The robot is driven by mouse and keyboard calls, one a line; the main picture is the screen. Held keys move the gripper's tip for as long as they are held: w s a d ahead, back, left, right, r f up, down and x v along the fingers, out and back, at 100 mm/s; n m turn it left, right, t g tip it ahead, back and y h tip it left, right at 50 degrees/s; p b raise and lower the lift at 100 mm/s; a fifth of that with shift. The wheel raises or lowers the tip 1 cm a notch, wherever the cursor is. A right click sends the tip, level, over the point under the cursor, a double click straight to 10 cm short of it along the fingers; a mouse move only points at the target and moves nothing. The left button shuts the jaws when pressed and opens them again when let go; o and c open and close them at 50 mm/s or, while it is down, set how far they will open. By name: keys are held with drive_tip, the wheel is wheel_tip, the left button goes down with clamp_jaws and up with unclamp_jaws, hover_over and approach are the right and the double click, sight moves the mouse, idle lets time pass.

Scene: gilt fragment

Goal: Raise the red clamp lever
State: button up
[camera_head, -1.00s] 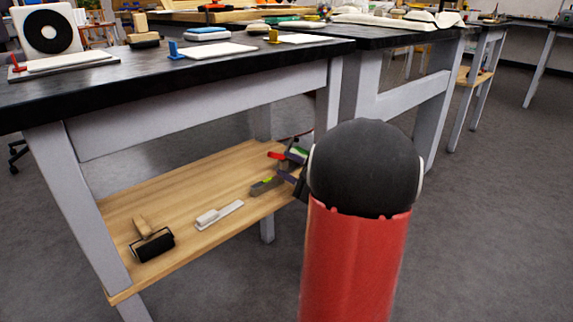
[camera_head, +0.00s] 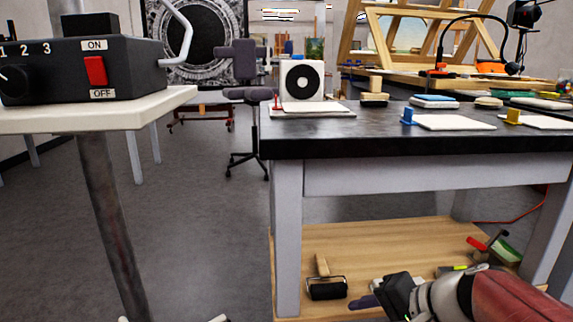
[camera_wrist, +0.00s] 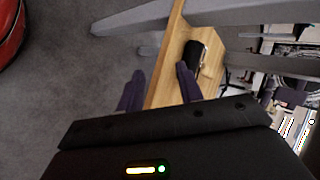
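A small red clamp (camera_head: 277,103) stands at the left end of the black-topped table, beside a white board (camera_head: 312,110). It is small in the head view, so its lever's exact angle is hard to tell. Similar blue (camera_head: 408,116) and yellow (camera_head: 513,117) clamps stand further right by their own white boards. My gripper (camera_head: 364,299) is low, beside the wooden shelf under the table, well below the red clamp. In the wrist view its two purple fingers (camera_wrist: 159,90) are apart with nothing between them. The red clamp is not visible in the wrist view.
The wooden shelf (camera_head: 345,240) holds a black roller (camera_head: 326,288) and tools at the right. A white table (camera_head: 150,107) with a black switch box (camera_head: 90,70) stands at left. Clear floor (camera_head: 210,220) lies between the tables. An office chair (camera_head: 246,95) is behind.

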drive_tip(key=s+n+h, duration=0.7)
drive_tip(key=s+n, duration=0.1)
drive_tip(key=s, duration=0.2)
wheel_tip(320, 180, up, 13)
drive_tip(key=p, duration=1.3)
drive_tip(key=shift+s+d, duration=0.15)
drive_tip(key=shift+d, duration=0.05)
drive_tip(key=shift+f, duration=0.1)
drive_tip(key=shift+d, duration=0.15)
